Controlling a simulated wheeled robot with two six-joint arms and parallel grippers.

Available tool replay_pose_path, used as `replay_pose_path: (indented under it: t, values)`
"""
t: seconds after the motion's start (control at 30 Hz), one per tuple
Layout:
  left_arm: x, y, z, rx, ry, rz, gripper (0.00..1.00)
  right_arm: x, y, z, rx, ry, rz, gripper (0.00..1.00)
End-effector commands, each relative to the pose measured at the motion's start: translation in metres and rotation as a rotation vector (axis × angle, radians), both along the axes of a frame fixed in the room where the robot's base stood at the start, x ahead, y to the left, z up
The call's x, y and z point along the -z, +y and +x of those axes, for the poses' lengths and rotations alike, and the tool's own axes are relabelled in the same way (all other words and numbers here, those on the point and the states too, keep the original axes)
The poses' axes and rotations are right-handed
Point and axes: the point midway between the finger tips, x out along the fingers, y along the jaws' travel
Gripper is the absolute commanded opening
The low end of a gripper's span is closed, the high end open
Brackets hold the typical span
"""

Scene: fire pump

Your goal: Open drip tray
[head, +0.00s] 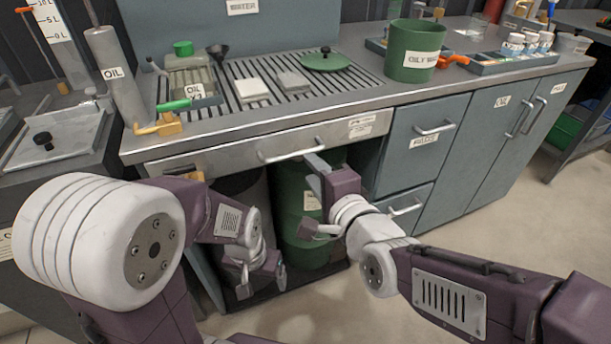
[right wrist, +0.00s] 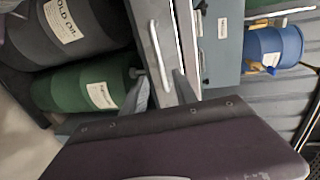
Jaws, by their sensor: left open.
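The drip tray (head: 225,152) is a wide, shallow metal drawer front under the slatted counter, flush with the bench. Its bar handle (head: 292,151) runs along the front. In the right wrist view the handle (right wrist: 158,52) appears as an upright pale bar. My right gripper (head: 312,168) is at the handle's right end, fingers apart. In the right wrist view, the handle's lower end lies between the fingers of the gripper (right wrist: 163,80); I cannot tell whether they touch it. My left gripper (head: 262,280) is open and empty, low in front of the bench.
A green drum (head: 300,225) and a dark drum (right wrist: 72,30) stand below the tray. Cabinet drawers (head: 425,140) with handles are to the right. A green-handled valve (head: 165,118) sits at the counter's left front edge. The floor at right (head: 520,200) is clear.

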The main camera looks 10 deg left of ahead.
Motion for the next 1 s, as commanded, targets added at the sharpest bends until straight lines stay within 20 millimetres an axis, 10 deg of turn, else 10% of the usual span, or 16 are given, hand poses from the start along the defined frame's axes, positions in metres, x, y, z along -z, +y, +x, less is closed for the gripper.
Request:
replay_pose_path:
  t: [0.93, 1.0]
  values:
    - [0.026, 0.0, 0.0, 0.0, 0.0, 0.0, 0.8, 0.018, 0.05, 0.073, -0.002, 0.001, -0.002, 0.34]
    - [0.026, 0.0, 0.0, 0.0, 0.0, 0.0, 0.8, 0.018, 0.05, 0.073, -0.002, 0.001, -0.002, 0.2]
